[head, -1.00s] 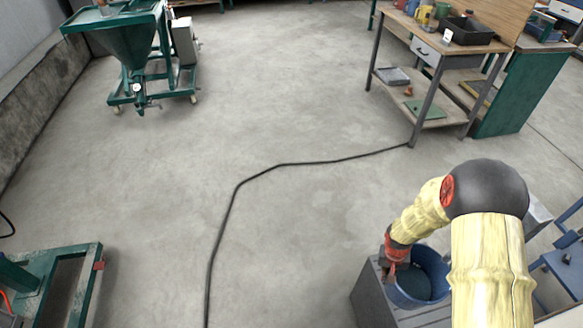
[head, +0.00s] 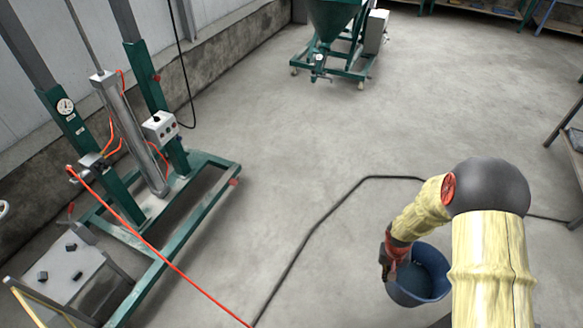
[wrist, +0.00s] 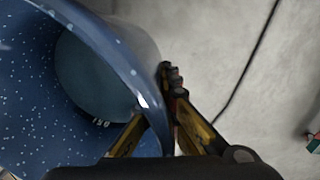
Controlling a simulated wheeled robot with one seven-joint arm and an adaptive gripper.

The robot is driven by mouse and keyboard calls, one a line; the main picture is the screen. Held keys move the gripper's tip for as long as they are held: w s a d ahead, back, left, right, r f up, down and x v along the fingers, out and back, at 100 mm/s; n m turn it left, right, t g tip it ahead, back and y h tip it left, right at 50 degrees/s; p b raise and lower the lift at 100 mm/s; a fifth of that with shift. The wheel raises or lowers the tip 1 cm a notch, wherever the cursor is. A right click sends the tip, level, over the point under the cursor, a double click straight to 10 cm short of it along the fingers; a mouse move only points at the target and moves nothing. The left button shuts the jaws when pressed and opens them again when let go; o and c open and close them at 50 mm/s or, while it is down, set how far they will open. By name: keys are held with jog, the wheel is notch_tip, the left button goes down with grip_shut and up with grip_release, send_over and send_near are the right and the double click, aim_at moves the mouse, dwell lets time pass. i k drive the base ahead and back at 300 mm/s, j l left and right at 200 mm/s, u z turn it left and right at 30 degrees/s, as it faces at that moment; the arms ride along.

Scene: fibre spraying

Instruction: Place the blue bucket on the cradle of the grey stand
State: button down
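The blue bucket (head: 436,266) hangs from my gripper (head: 391,264) at the lower right of the head view, above the concrete floor. In the wrist view the speckled blue bucket (wrist: 45,120) fills the left side. My gripper (wrist: 157,110) is shut on its rim, one finger inside and one outside the wall. A dark, rounded area shows inside the bucket; I cannot tell whether it is the bottom or contents.
A green press frame (head: 215,170) stands at the left, with a red hose. A grey table (head: 65,268) with small dark items is at the lower left. A green hopper machine (head: 337,20) is at the back. A black cable (head: 318,228) crosses the otherwise clear middle floor.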

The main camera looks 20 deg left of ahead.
aim_at(64, 267)
jog(key=j+u, duration=0.35)
jog(key=u, duration=0.15)
jog(key=i+j+u, duration=0.15)
jog(key=j+u, duration=0.15)
jog(key=u, duration=0.15)
jog(key=i+j+u, duration=0.15)
jog(key=u, duration=0.35)
jog(key=i+j+u, duration=0.45)
jog(key=i+j, duration=0.55)
jog(key=i, duration=0.15)
jog(key=i+j, duration=0.5)
jog(key=i, duration=0.15)
